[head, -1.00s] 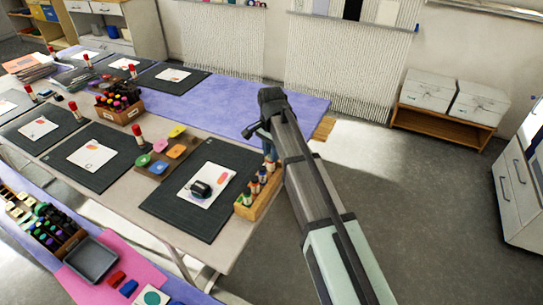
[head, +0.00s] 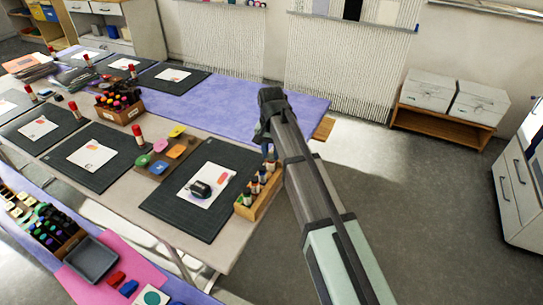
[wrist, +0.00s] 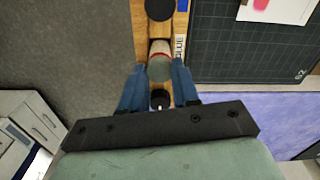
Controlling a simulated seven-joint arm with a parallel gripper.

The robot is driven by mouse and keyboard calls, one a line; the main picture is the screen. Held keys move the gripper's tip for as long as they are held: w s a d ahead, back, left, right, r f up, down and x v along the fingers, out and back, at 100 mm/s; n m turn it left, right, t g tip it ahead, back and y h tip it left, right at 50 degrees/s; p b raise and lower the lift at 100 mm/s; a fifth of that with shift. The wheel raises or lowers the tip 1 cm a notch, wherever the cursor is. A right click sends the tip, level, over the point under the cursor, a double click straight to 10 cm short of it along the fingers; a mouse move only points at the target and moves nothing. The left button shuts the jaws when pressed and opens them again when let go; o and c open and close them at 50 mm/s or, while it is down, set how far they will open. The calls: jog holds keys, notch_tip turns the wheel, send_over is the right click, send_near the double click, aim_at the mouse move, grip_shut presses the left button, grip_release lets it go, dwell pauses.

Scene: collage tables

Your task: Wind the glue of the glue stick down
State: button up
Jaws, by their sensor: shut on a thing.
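The glue stick (wrist: 160,70) shows in the wrist view with a round grey-green end towards the camera and a pale, reddish part beyond it. My gripper (wrist: 160,68) has its two blue fingers on either side of it, shut on it. The glue stick is at the wooden rack (wrist: 139,32), which carries a "GLUE" label. I cannot tell how far the glue itself is out. In the head view my gripper is mostly hidden behind my arm, above the far end of the rack (head: 244,212).
Other glue sticks (head: 255,188) stand in the rack. A dark mat (head: 175,205) with a card and a black object (head: 200,189) lies to its left. A tray with coloured pads (head: 159,166) is further left. Open floor lies right of the table.

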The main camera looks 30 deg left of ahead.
dwell(0.4)
jog(key=n, duration=0.5)
dwell(0.3)
jog(key=shift+n, duration=0.9)
jog(key=o, duration=0.6)
